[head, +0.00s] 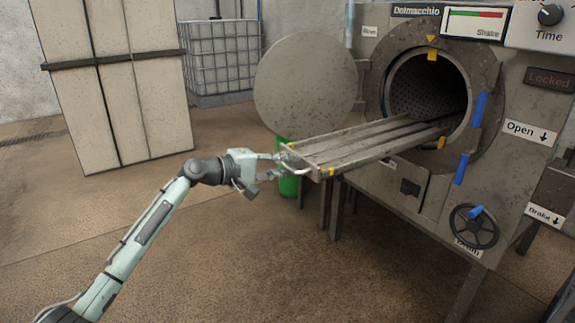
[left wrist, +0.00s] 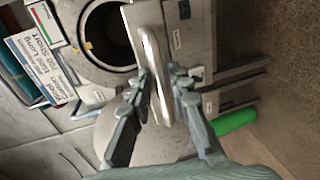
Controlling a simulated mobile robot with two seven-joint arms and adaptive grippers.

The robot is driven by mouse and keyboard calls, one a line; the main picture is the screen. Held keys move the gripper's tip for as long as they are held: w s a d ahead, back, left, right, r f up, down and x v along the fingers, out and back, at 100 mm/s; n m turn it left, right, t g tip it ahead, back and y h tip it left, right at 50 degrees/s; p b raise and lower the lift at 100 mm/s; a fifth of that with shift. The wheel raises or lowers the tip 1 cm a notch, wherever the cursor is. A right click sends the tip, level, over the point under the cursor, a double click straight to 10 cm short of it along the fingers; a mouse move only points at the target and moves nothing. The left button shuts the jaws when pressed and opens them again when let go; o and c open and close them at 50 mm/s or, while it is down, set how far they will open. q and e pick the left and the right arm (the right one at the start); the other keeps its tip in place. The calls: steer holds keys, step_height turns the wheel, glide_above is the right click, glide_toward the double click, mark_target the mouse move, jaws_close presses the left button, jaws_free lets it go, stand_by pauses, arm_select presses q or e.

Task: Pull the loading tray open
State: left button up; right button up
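The loading tray (head: 365,147) is a long, grey, slatted metal tray. It sticks out of the machine's round drum opening toward the left. Its pale bar handle (head: 297,170) is at the outer end, and the handle (left wrist: 152,65) also shows in the left wrist view. My left gripper (head: 279,165) is at this handle. In the left wrist view, my left gripper (left wrist: 160,75) has its fingers apart, one on each side of the handle, with a gap visible beside the bar. I cannot tell whether either finger touches it. My right gripper is not in view.
The round door (head: 305,85) stands swung open behind the tray. Blue levers (head: 480,108) and a black handwheel (head: 474,226) are on the machine front. A green cylinder (head: 288,184) stands under the tray's end. The floor (head: 250,260) in front is clear.

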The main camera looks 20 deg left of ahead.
arm_select(q)
steer(key=v, duration=1.2)
steer(key=s+d+f+m+g+y, duration=0.25)
steer(key=s+f, duration=0.25)
steer(key=f, duration=0.7)
steer(key=s+d+f+m+g+y, duration=0.2)
steer(key=s+f+m, duration=0.15)
steer(key=f, duration=0.85)
steer(key=s+f+m+g+y, duration=0.2)
steer(key=s+f+m+y, duration=0.1)
steer(key=s+f, duration=0.5)
steer(key=s+f+m+g+y, duration=0.3)
steer(key=s+f, duration=0.6)
steer(key=s, duration=0.4)
steer(key=shift+s+d, duration=0.4)
steer(key=shift+d, duration=0.05)
